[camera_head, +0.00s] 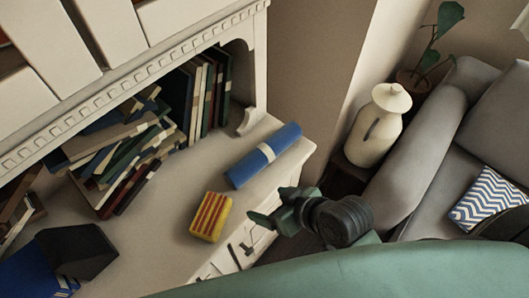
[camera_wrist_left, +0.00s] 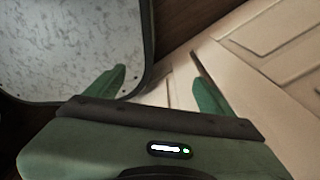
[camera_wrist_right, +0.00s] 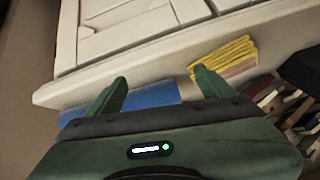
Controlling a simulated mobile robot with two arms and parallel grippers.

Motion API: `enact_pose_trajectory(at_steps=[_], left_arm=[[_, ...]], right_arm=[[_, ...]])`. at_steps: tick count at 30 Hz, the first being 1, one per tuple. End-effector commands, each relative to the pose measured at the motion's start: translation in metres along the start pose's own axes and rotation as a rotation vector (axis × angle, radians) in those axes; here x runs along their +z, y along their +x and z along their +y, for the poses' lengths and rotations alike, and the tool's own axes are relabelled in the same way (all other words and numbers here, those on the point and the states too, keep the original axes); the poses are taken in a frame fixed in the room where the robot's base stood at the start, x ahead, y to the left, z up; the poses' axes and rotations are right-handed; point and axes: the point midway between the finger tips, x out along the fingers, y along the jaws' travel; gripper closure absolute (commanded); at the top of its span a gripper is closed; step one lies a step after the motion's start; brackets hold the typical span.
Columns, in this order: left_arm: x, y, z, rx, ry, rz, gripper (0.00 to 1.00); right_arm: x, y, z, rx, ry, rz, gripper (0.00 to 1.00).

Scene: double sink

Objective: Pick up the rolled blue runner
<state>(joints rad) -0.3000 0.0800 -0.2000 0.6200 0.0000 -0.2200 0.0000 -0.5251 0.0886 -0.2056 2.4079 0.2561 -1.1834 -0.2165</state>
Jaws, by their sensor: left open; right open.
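The rolled blue runner (camera_head: 264,155), with a pale band around its middle, lies on the cabinet top near its right end. My right gripper (camera_head: 262,222) is open and empty, in front of the cabinet edge, apart from the runner. In the right wrist view the blue runner (camera_wrist_right: 140,99) shows beyond the open fingers (camera_wrist_right: 160,88), partly hidden by the left finger. My left gripper (camera_wrist_left: 160,85) is open with nothing between its fingers. It is not visible in the head view.
A yellow and red striped block (camera_head: 210,217) lies left of the runner. Books (camera_head: 125,145) lean and lie behind, beside a black box (camera_head: 78,252). A white lidded jar (camera_head: 374,130) and a grey sofa (camera_head: 430,150) stand to the right.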

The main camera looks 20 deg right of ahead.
Motion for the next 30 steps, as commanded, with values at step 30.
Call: enact_pose_trajectory(at_steps=[30], left_arm=[[0.0, 0.0, 0.0, 0.0, 0.0, 0.0, 0.17]], right_arm=[[-0.184, -0.017, 0.033, 0.524, 0.758, 1.027, 0.18]])
